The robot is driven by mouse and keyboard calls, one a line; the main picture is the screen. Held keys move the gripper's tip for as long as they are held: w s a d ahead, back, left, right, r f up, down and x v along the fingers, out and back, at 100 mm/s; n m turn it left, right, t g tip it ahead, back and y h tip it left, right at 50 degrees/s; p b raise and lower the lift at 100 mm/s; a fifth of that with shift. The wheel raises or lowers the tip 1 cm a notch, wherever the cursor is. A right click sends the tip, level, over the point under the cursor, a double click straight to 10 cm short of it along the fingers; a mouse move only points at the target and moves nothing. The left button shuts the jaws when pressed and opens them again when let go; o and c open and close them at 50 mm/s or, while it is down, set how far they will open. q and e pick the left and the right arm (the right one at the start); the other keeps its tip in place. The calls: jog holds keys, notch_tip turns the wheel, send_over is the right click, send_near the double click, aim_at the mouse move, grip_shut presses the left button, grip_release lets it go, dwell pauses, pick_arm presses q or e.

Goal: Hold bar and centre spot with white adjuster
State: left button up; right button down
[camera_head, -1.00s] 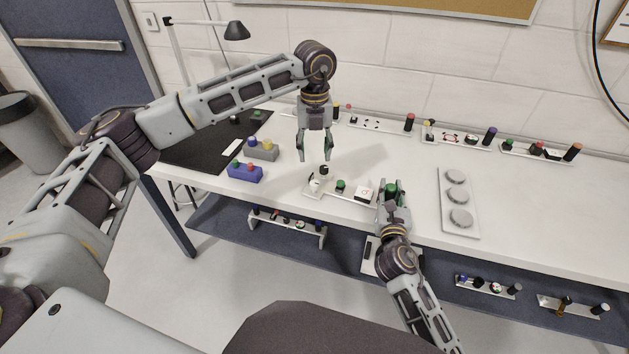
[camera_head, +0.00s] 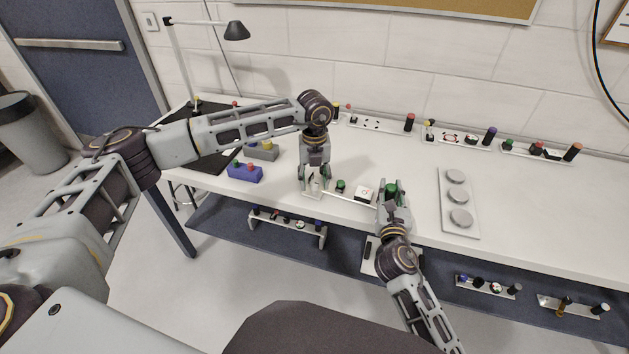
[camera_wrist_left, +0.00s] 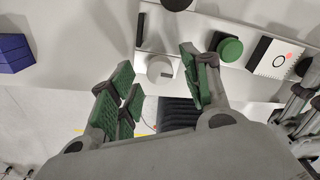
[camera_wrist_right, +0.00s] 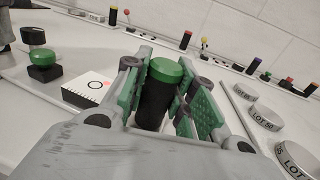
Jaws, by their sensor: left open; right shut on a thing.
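A light bar fixture (camera_head: 347,198) lies near the table's front edge. At its right end stands a black post with a green top (camera_wrist_right: 166,72); my right gripper (camera_head: 392,187) is shut on this post. At its left end is the white adjuster (camera_wrist_left: 160,68), a small round knob. Between the ends are a green knob (camera_wrist_left: 230,48) and a white box (camera_wrist_right: 90,90) with a dark ring. A small red spot (camera_wrist_left: 290,55) shows towards one side of the box face.
Blue (camera_head: 245,172) and grey (camera_head: 262,151) blocks with coloured knobs stand left of the fixture. A plate with round grey discs (camera_head: 459,203) lies to the right. Several fixtures (camera_head: 465,139) line the wall, and others sit on the lower shelf. The table centre behind the fixture is clear.

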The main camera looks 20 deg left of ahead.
pick_arm(q)
jog(key=shift+f, duration=0.5)
jog(key=shift+c, duration=0.5)
jog(key=c, duration=1)
jog(key=shift+o, duration=0.2)
jog(key=shift+m, duration=0.3)
jog(key=shift+m, duration=1.2)
jog(key=o, duration=1.1)
jog(key=shift+c, duration=0.2)
